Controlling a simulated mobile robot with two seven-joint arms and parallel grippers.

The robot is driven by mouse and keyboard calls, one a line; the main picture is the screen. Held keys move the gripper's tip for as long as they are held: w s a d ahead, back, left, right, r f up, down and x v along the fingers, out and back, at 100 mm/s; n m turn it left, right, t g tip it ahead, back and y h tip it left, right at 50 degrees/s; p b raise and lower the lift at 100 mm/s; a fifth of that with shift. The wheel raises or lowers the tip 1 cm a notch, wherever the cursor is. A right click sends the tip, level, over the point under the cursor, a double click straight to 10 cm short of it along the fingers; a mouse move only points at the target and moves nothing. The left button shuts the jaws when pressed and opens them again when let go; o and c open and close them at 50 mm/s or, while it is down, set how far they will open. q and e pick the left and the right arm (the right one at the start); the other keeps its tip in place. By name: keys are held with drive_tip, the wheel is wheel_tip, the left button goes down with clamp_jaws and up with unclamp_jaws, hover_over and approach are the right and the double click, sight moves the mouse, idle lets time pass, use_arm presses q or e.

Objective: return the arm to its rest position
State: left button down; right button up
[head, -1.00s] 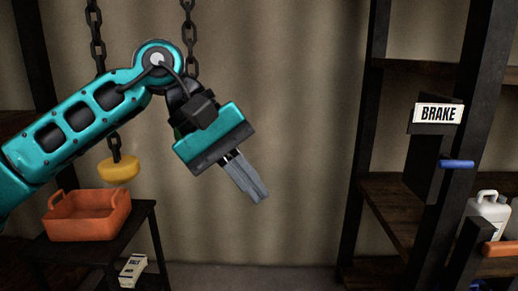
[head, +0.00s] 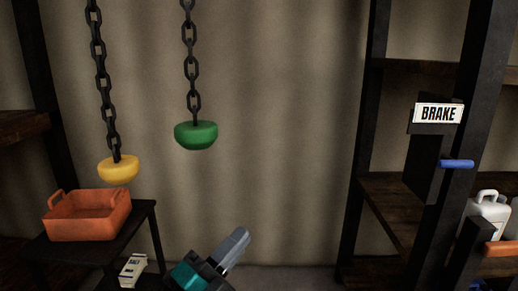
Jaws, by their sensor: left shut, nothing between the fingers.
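My left gripper (head: 238,241) shows at the bottom of the head view, left of centre. Its grey fingers are shut with nothing between them and point up and to the right. Only the fingers and part of the teal and black hand are in the picture; the rest of the left arm is below the frame. My right gripper is not in view.
A yellow pull (head: 118,169) and a green pull (head: 196,135) hang on chains. An orange bin (head: 88,217) stands on a dark table (head: 145,215). A BRAKE sign (head: 438,113), blue handle (head: 457,164) and white jug (head: 488,213) are at right. The middle is clear.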

use_arm(q)
drive_tip(key=s+a+f+n+y, duration=0.2)
drive_tip(key=a+f+n+y, duration=0.25)
drive_tip(key=f+n, duration=0.3)
drive_tip(key=s+a+f+n+y, duration=0.2)
drive_tip(key=a+f+n+y, duration=0.1)
drive_tip(key=f+n+y, duration=0.4)
drive_tip(key=s+a+f+n+g+y, duration=0.1)
drive_tip(key=s+a+f+n+g, duration=0.2)
drive_tip(key=s+f, duration=0.3)
drive_tip(key=s+a+f+n+g+y, duration=0.1)
drive_tip(key=s+a+f+n+g, duration=0.2)
drive_tip(key=s+f, duration=0.3)
wheel_tip(320, 180, down, 4)
drive_tip(key=shift+s+r+n, duration=0.2)
drive_tip(key=shift+s+n, duration=0.15)
drive_tip(key=shift+n, duration=0.5)
drive_tip(key=shift+a, duration=0.1)
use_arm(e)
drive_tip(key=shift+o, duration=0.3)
